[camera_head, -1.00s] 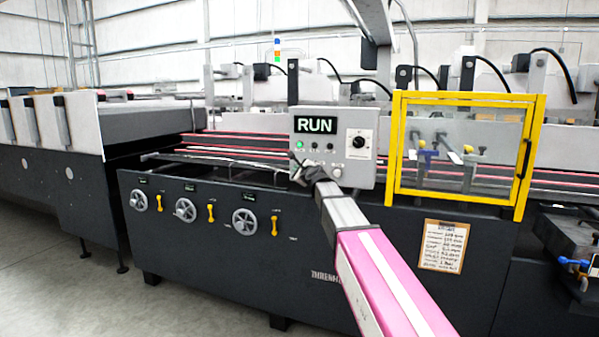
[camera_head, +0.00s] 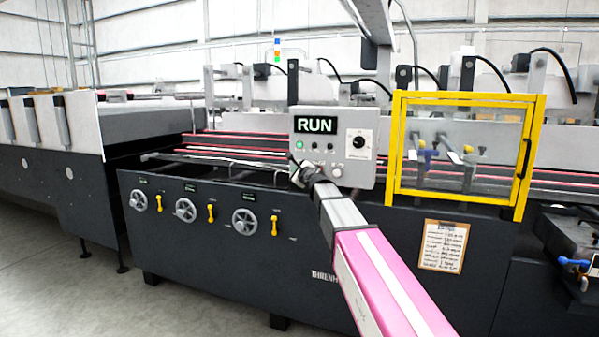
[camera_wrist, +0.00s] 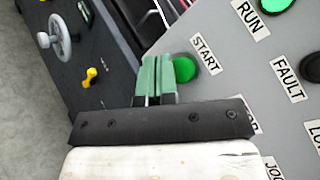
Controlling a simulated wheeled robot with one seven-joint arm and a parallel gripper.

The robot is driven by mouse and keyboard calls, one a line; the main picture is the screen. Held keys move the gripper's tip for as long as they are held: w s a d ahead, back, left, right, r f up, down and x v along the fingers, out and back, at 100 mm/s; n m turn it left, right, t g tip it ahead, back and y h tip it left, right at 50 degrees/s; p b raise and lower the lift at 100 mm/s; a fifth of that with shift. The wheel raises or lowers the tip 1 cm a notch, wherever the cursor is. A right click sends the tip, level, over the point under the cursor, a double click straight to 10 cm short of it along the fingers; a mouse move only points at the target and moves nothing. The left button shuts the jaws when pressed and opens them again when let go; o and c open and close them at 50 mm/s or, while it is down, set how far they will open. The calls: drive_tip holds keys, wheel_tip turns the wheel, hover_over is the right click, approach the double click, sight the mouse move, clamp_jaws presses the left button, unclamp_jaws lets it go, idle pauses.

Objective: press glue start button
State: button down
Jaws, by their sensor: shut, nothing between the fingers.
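The grey control box (camera_head: 363,175) with a lit RUN display (camera_head: 315,125) stands on the machine. In the wrist view, the round green start button (camera_wrist: 186,69) sits on the box's face beside a START label (camera_wrist: 205,54). My gripper (camera_wrist: 157,60) is shut, its green fingers together and empty. The fingertips appear just left of the button and overlap its edge; I cannot tell whether they touch it. In the head view my gripper (camera_head: 296,172) is at the box's lower left, and the start button cannot be made out there.
A lit green lamp (camera_wrist: 276,5) is by the RUN label, and a dark lamp (camera_wrist: 311,67) is by the FAULT label. A yellow-framed clear guard (camera_head: 460,100) stands right of the box. Handwheels (camera_head: 245,221) and yellow levers (camera_head: 274,225) are on the machine's dark front, lower left.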

drive_tip(key=s, duration=0.1)
drive_tip(key=s+a, duration=0.1)
drive_tip(key=s, duration=0.2)
drive_tip(key=shift+s+a, duration=0.35)
idle(0.7)
drive_tip(key=s+d+f+n+g+h, duration=0.1)
drive_tip(key=s+d+f+n+g, duration=0.25)
drive_tip(key=f, duration=0.55)
drive_tip(key=s+d+f+n+g+h, duration=0.15)
drive_tip(key=s+d+f+n, duration=0.25)
drive_tip(key=f, duration=0.5)
drive_tip(key=s+d+f+n+g+h, duration=0.1)
drive_tip(key=s+d+f+n+g, duration=0.25)
drive_tip(key=f, duration=0.55)
drive_tip(key=s+d+f+n+g+h, duration=0.2)
drive_tip(key=s+d+f+n, duration=0.3)
drive_tip(key=s+f, duration=0.3)
drive_tip(key=s+d+f+n+g+h, duration=0.2)
drive_tip(key=s+d+f+n+g, duration=0.3)
drive_tip(key=s+d+f, duration=0.3)
drive_tip(key=s, duration=0.4)
drive_tip(key=shift+s+f, duration=0.15)
drive_tip(key=shift+s, duration=0.25)
